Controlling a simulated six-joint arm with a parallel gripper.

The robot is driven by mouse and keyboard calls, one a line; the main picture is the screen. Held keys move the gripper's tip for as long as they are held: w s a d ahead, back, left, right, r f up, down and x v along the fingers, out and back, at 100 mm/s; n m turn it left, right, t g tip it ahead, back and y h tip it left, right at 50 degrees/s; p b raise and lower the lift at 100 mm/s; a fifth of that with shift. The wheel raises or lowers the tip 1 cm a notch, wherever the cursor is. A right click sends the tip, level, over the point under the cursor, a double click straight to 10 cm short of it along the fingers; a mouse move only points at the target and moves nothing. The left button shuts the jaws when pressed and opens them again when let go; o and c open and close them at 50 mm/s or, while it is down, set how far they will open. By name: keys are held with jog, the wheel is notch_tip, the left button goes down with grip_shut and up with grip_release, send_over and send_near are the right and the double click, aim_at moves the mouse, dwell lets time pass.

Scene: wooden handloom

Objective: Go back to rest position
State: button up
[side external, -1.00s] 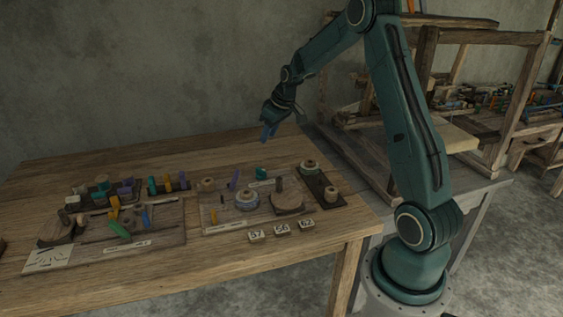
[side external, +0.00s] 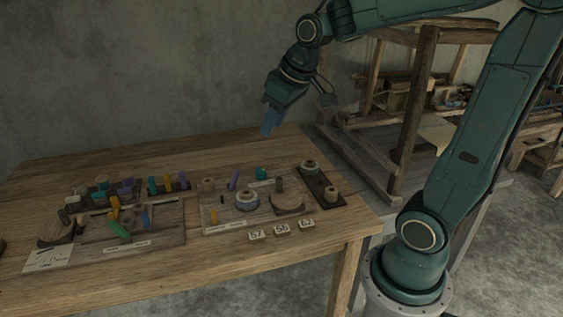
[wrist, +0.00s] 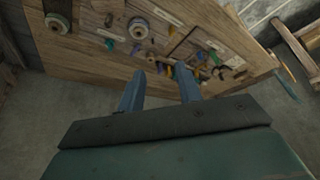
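My gripper (side external: 270,121) hangs in the air above the back right part of the wooden table (side external: 245,152), with its blue fingers pointing down. In the wrist view the two blue fingers of my gripper (wrist: 160,92) stand apart with a gap between them and nothing held. My gripper touches nothing on the table.
Two wooden boards, the left board (side external: 160,232) and the right board (side external: 222,216), carry several spools and coloured pegs. Number tags (side external: 282,228) lie near the front edge. A wooden loom frame (side external: 408,110) stands at the right behind my arm.

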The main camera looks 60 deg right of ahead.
jog(key=s+a, duration=0.3)
jog(key=s, duration=0.4)
jog(key=s+a, duration=0.4)
jog(key=s, duration=0.4)
jog(key=shift+f+t+y, duration=0.3)
